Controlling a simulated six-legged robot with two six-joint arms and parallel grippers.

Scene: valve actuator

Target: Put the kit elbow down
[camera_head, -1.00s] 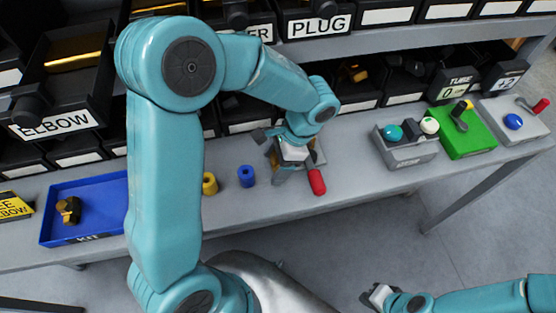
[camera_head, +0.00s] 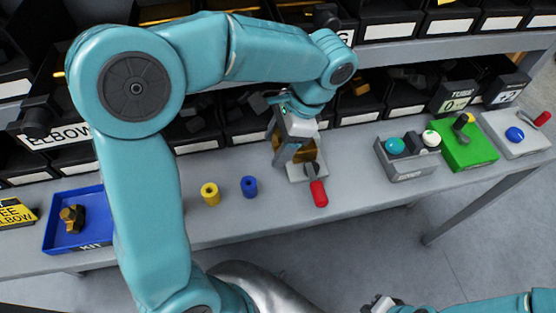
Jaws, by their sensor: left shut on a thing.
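My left gripper (camera_head: 292,150) is over the grey fixture plate (camera_head: 304,172) with the red-handled lever (camera_head: 318,193). It is shut on a brass-coloured piece, the kit elbow (camera_head: 308,150), mostly hidden by the fingers. I cannot tell whether the piece touches the plate. Another black and gold elbow (camera_head: 71,217) lies in the blue KIT tray (camera_head: 92,238) at the left. My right gripper (camera_head: 377,304) is at the bottom edge, away from the bench; its jaw opening is unclear.
A yellow ring (camera_head: 210,194) and a blue ring (camera_head: 249,186) stand on the bench left of the fixture. To the right are a grey box (camera_head: 408,170) of coloured parts, a green plate (camera_head: 472,155) and a light-grey plate (camera_head: 525,143). Black bins line the back.

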